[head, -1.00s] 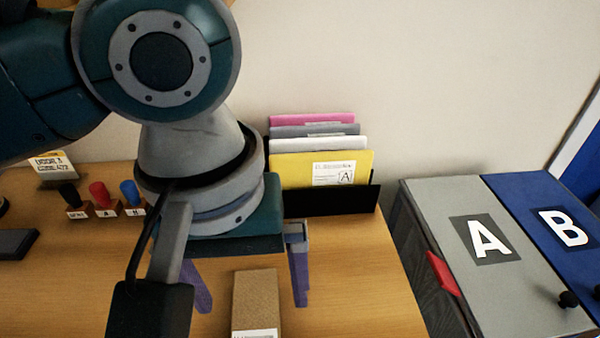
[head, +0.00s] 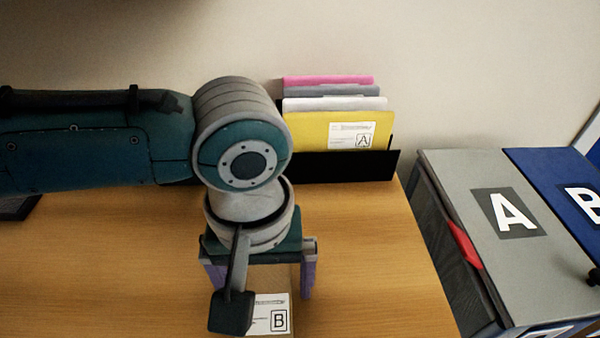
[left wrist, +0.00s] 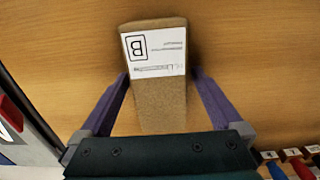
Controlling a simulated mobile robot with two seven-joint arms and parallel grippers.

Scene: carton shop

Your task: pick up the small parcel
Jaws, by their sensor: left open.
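The small parcel is a narrow brown box with a white label marked B. In the head view its labelled end (head: 276,318) shows on the wooden table, and my arm covers the rest. In the left wrist view the parcel (left wrist: 160,110) lies between the two purple fingers of my left gripper (left wrist: 160,82). The fingers are open, with a gap on each side of the parcel. In the head view my left gripper (head: 260,285) points down over the parcel. My right gripper is not in view.
A black rack (head: 345,166) with yellow, white, grey and pink folders stands behind the gripper. A grey bin marked A (head: 475,180) and a blue bin marked B (head: 550,170) stand to the right. Small stamps (left wrist: 295,160) show in the left wrist view. The table's left part is largely clear.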

